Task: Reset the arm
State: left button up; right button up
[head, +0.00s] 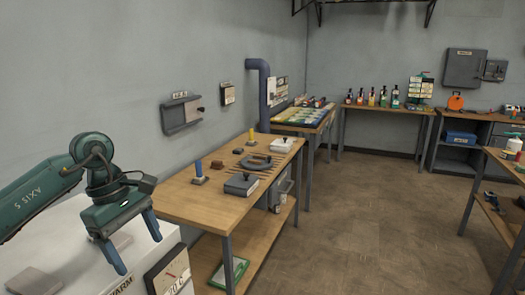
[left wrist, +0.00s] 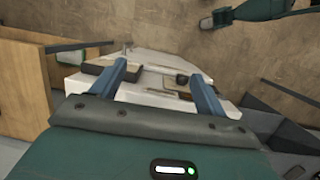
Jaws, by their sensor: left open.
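My left arm comes in from the left in the head view. Its green gripper with two blue fingers (head: 138,256) hangs over the white cabinet marked "WARM" (head: 70,240). The jaws are open, and nothing shows between the fingers. In the left wrist view the two blue fingers (left wrist: 158,90) stand apart, with a white surface (left wrist: 150,60) and small items beyond them.
A wooden workbench (head: 180,200) with several dark blocks, a ring and a blue peg (head: 198,170) stands right of the cabinet. A dial panel (head: 168,275) is near the fingers. Farther benches line the walls. The brown floor (head: 380,215) in the middle is clear.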

pick_arm(q)
jog(key=s+d+f+n+t+h+p, duration=0.1)
jog(key=s+d+n+h, duration=0.3)
jog(key=d+n+h, duration=0.6)
jog(key=s+d+f+n+t+h, duration=0.1)
jog(key=s+d+n+h, duration=0.2)
jog(key=d+n+h, duration=0.7)
jog(key=w+a+f+n+t+y, duration=0.1)
jog(key=a+f+n+t+y, duration=0.1)
jog(key=f+n+t+y, duration=0.55)
jog(key=a+f+n+t+y, duration=0.25)
jog(key=n+t+y, duration=0.4)
jog(key=n, duration=0.75)
jog(key=s+a+f+n+g+y, duration=0.2)
jog(key=s+a+f+n+y, duration=0.1)
jog(key=s+f+n, duration=0.3)
jog(key=s+a+f+n+g+y+p, duration=0.1)
jog(key=s+a+f+n+g+y, duration=0.1)
jog(key=s+f+n, duration=0.4)
notch_tip(320, 180, down, 5)
jog(key=shift+s+a+r+n+g+y, duration=0.1)
jog(key=shift+s+a+n+g+y, duration=0.25)
jog(key=shift+a+n, duration=0.55)
jog(key=shift+d, duration=0.15)
